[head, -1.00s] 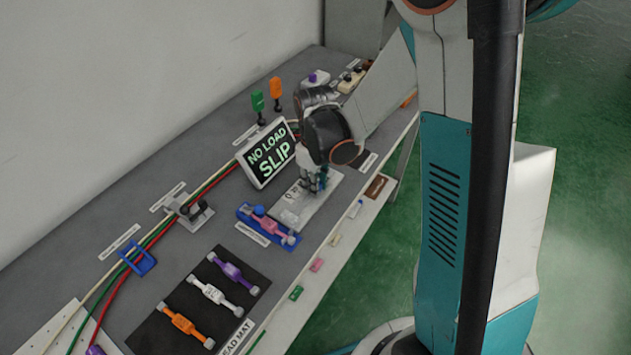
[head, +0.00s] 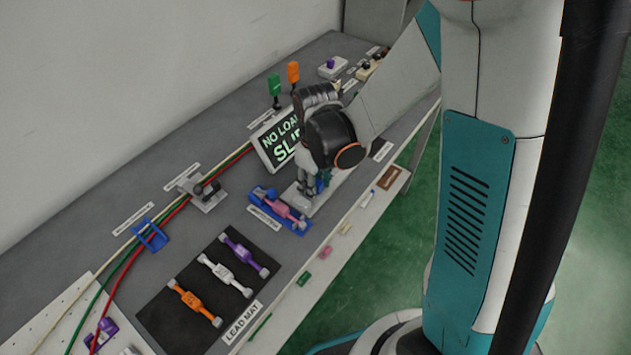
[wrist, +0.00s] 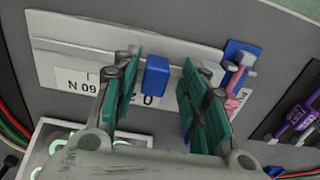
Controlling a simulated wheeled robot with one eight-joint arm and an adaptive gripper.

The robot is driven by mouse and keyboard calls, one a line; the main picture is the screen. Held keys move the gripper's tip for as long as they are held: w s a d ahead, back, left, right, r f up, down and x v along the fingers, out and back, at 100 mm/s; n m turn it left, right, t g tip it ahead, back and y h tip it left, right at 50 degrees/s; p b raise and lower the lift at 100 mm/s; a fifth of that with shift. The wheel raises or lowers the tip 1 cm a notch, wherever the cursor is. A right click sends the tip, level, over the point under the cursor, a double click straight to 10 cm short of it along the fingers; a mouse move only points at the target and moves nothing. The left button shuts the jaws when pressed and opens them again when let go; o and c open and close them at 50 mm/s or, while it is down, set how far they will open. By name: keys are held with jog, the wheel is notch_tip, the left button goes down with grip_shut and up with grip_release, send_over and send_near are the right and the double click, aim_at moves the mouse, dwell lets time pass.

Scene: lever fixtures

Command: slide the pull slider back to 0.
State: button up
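The pull slider is a pale plate (wrist: 90,40) with a blue knob (wrist: 155,77) standing on it. In the wrist view the knob is beside an upside-down printed label (wrist: 82,82) whose "0" lies close to it; a finger hides some of the label. My gripper (wrist: 158,85) is open, with one teal-padded finger on each side of the knob and a visible gap to both. In the head view my gripper (head: 311,188) is low over the plate (head: 294,203), and my wrist hides much of the plate.
A black lead mat (head: 205,290) with several links is nearer.

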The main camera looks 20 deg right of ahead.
jog(key=shift+r, duration=0.1)
notch_tip(320, 180, up, 12)
dwell(0.5)
dwell(0.4)
jog(key=s+d+r+m+t, duration=0.5)
jog(key=s+r+m+t, duration=0.2)
jog(key=s, duration=0.5)
jog(key=shift+r, duration=0.8)
